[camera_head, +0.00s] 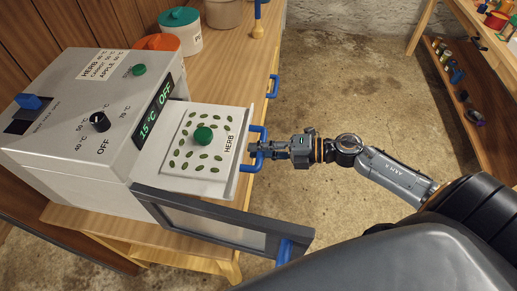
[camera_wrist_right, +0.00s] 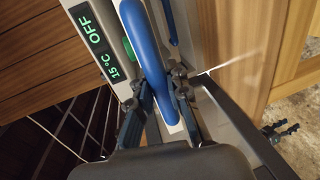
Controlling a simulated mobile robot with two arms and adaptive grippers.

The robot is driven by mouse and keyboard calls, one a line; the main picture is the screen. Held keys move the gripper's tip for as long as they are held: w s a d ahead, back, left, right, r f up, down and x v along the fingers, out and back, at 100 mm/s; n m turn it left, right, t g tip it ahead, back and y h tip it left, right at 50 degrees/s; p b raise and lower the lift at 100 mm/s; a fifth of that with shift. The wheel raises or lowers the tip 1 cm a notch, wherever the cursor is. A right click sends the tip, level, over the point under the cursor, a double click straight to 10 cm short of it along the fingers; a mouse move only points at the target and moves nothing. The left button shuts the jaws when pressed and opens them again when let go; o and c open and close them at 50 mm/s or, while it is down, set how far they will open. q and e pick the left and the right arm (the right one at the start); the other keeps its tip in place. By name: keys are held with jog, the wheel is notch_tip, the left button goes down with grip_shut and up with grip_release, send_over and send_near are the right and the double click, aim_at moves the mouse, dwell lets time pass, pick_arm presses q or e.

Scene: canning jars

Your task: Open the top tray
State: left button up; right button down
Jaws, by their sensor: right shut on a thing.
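My right gripper (camera_head: 265,149) is shut on this blue handle; the wrist view shows the blue bar (camera_wrist_right: 148,50) running between the fingers (camera_wrist_right: 163,92). My left gripper is not in view.
The display (camera_head: 156,112) reads 15 °C OFF. Lidded pots (camera_head: 181,30) stand on the bench behind the machine. A blue door handle (camera_head: 284,251) is below the tray. Open concrete floor (camera_head: 340,85) lies to the right, with a shelf (camera_head: 455,85) beyond.

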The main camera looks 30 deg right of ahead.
jog(key=c, duration=1.3)
grip_release()
jog(key=shift+o, duration=0.2)
jog(key=shift+d, duration=0.15)
jog(key=v, duration=1.1)
jog(key=shift+s+d, duration=0.25)
jog(key=shift+d, duration=0.05)
